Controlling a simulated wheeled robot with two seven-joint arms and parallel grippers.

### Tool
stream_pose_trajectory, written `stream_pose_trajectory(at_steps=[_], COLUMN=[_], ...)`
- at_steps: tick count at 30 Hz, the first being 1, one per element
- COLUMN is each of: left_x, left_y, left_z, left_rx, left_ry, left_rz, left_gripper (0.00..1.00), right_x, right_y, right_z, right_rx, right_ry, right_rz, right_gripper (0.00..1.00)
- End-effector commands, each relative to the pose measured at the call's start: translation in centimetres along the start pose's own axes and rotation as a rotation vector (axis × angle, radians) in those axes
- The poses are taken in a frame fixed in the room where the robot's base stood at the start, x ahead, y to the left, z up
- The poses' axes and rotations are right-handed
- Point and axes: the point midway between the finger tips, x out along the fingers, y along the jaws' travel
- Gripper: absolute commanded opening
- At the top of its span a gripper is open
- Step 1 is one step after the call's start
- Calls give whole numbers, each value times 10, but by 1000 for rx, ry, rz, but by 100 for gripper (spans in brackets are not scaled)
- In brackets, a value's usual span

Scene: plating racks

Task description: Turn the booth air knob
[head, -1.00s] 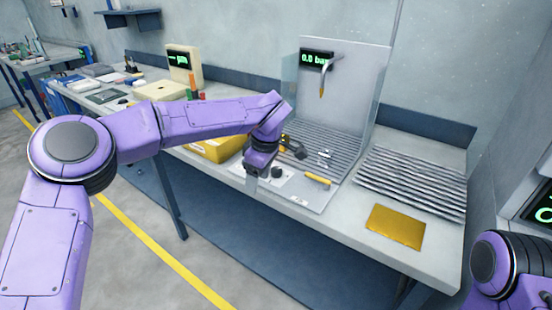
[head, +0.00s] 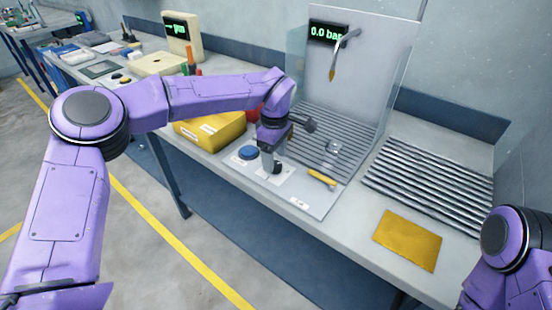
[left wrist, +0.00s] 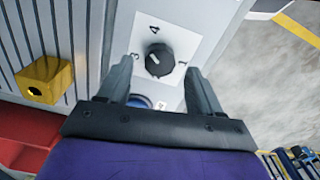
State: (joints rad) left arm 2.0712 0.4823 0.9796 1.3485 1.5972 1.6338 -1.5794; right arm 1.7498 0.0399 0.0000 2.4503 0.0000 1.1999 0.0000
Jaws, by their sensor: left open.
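The booth air knob (left wrist: 158,60) is a round black knob with a pale pointer mark, on a white plate with numbers around it. In the left wrist view it lies just beyond and between the two open fingers of my left gripper (left wrist: 165,80). In the head view the knob (head: 276,168) shows beside the fingertips of my left gripper (head: 267,163), on the front panel of the booth. I cannot tell whether the fingers touch it. The booth display (head: 327,33) reads 0.0 bar. My right arm shows at the lower right, but its gripper is out of view.
A blue button (head: 248,152) sits left of the knob. A yellow-handled tool (head: 322,178) lies to its right. A yellow bin (head: 208,132) stands to the left. A stack of grey rods (head: 430,185) and a gold plate (head: 408,240) lie on the right of the bench.

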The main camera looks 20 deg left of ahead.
Motion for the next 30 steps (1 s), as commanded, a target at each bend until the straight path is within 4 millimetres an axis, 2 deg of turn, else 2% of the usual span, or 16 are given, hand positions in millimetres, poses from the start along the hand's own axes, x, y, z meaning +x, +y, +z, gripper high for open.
stream_pose_trajectory(at_steps=[5, 13, 18, 30], left_x=[19, 21, 21, 20], left_y=[1, 1, 1, 2], left_z=[1, 2, 2, 2], left_rx=[2, 4, 3, -53], left_ry=[0, 1, 1, 1], left_rz=[0, 1, 1, 2], left_gripper=[65, 65, 10, 9], right_x=[-2, -2, -2, -4], right_y=[0, 0, 0, 0], right_z=[-1, -1, -1, -2], right_rx=[0, 0, 0, 0], right_ry=[0, 0, 1, 1], right_rz=[0, 0, 0, 0], right_gripper=[43, 43, 43, 43])
